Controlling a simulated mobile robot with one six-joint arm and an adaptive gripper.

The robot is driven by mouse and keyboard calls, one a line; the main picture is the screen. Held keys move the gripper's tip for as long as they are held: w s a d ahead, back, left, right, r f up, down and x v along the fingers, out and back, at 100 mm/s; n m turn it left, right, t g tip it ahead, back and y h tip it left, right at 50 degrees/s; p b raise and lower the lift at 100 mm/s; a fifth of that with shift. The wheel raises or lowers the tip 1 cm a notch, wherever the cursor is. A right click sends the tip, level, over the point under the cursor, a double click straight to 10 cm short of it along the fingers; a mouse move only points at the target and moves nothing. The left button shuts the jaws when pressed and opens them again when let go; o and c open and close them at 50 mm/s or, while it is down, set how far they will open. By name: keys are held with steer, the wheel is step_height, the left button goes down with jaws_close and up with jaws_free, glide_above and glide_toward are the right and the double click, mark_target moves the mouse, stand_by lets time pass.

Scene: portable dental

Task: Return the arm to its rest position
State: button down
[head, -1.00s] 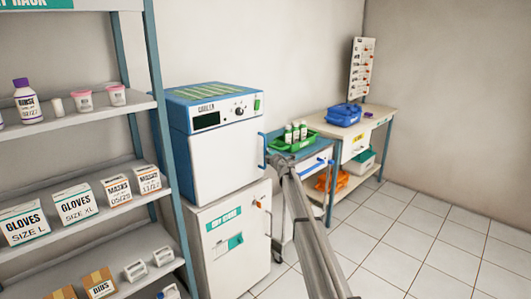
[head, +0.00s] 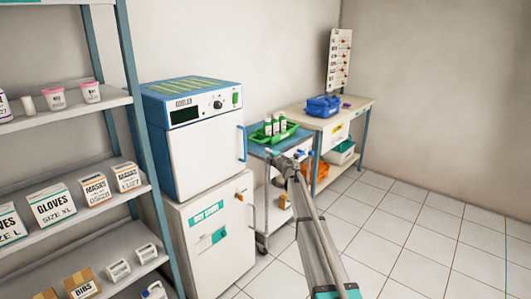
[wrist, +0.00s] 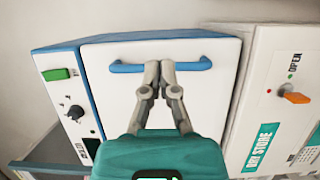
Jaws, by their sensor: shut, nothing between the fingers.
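My gripper (wrist: 159,72) shows in the wrist view with its two grey fingers closed together and nothing held. The fingertips overlap the blue handle (wrist: 125,68) of the white cooler door (wrist: 105,95) in the picture; I cannot tell the gap between them. In the head view my arm (head: 312,235) reaches up from the bottom edge, in front of the small cart and right of the cooler (head: 205,155). The fingers are not clear there. The cooler door is shut.
The dry store cabinet (head: 225,265) stands under the cooler. A cart carries a green tray (head: 268,137) with bottles. A bench (head: 345,115) with a blue case (head: 323,106) stands at the back. A stocked shelf rack (head: 75,210) is at left. Tiled floor (head: 420,235) is free at right.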

steer(key=s+d+f+m+g+h, duration=0.1)
steer(key=s+d+f+m+h, duration=0.1)
steer(key=s+d+m+h, duration=0.5)
steer(key=s+d+f+m+h, duration=0.3)
steer(key=s+d+m+h, duration=0.3)
steer(key=s+d+m, duration=0.35)
steer(key=s+d+f+m+g+y, duration=0.1)
steer(key=s+f+m+g, duration=0.35)
steer(key=s, duration=0.75)
steer(key=s+d+f+m+g, duration=0.1)
steer(key=s+f+g, duration=0.55)
steer(key=s, duration=0.65)
steer(key=s+a+f+m+g+y, duration=0.1)
steer(key=s+a+g+y, duration=0.15)
steer(key=s, duration=0.55)
steer(key=s+a+f+g+y, duration=0.1)
steer(key=s+a+g, duration=0.15)
steer(key=s, duration=0.45)
step_height(320, 180, up, 19)
steer(key=t+p, duration=0.1)
steer(key=p, duration=1.8)
steer(key=shift+p, duration=0.3)
steer(key=shift+s+f, duration=0.1)
steer(key=shift+s, duration=0.1)
